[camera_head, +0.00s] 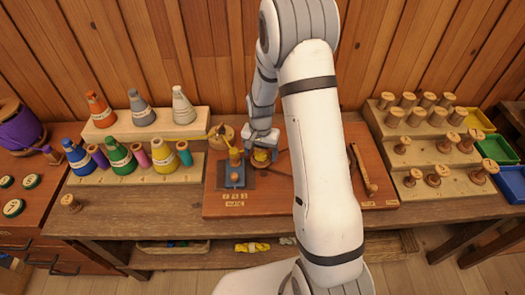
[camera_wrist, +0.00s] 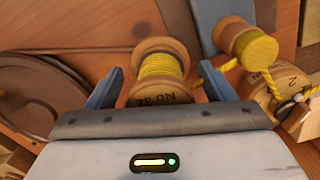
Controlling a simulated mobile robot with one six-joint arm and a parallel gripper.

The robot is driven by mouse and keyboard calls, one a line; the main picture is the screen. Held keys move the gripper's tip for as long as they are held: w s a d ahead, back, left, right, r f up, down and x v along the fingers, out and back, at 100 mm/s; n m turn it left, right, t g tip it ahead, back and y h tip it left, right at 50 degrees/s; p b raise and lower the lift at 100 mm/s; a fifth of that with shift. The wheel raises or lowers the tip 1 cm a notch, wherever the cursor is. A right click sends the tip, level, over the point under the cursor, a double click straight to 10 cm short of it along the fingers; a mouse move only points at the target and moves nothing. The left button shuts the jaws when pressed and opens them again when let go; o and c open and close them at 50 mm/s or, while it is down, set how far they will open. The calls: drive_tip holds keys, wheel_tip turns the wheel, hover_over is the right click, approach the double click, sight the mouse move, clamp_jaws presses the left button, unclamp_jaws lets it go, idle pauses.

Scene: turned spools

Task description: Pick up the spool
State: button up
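The wooden spool (camera_wrist: 160,68) wound with yellow thread, its near end marked "No 32", lies between the two blue-grey fingers of my gripper (camera_wrist: 160,88) in the wrist view. The fingers stand apart, one on each side of it, with a narrow gap showing at the left. Contact on the right is hard to tell. In the head view my gripper (camera_head: 261,140) is over the wooden board, with the yellow-wound spool (camera_head: 261,156) just below it.
A winder with another yellow-wound spool (camera_wrist: 249,44) stands close at right in the wrist view, with yellow thread near it. A round wooden disc (camera_wrist: 35,100) is at left. Racks of thread cones (camera_head: 140,168) and bare spools (camera_head: 440,170) flank the board (camera_head: 285,205).

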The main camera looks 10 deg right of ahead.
drive_tip(key=c, duration=1)
drive_tip(key=shift+r, duration=0.1)
drive_tip(key=shift+c, duration=0.2)
